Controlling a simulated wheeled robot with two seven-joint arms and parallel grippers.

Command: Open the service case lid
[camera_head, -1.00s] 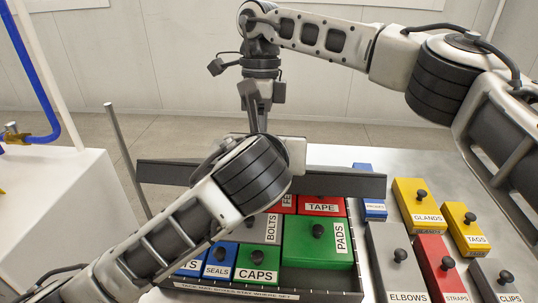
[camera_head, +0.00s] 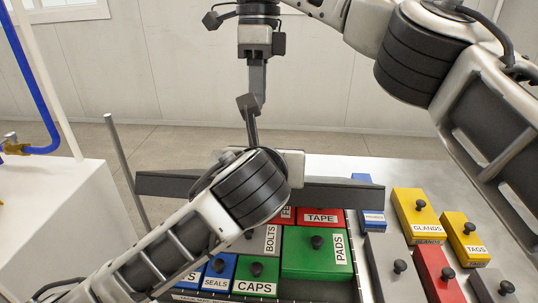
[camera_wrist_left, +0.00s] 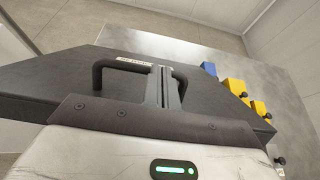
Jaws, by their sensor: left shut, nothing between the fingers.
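The service case (camera_head: 310,285) stands on the table with its inside in view, holding labelled red, green, blue and grey boxes. Its dark lid (camera_head: 345,193) stands raised along the far side, seen nearly edge-on. In the left wrist view the lid (camera_wrist_left: 60,80) fills the middle, with a dark bar handle (camera_wrist_left: 103,68). My left gripper (camera_wrist_left: 166,85) is shut and empty, its fingers over the handle's right part; whether they touch it I cannot tell. In the head view my left wrist hides these fingers. My right gripper (camera_head: 257,82) hangs above and beyond the lid; its jaw opening is unclear.
Right of the case lie yellow boxes GLANDS (camera_head: 416,212) and TAGS (camera_head: 465,232), a blue box (camera_head: 372,219), and red and grey boxes. A grey rod (camera_head: 125,165) rises left of the lid. A white cabinet (camera_head: 75,215) with a blue hose stands at left.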

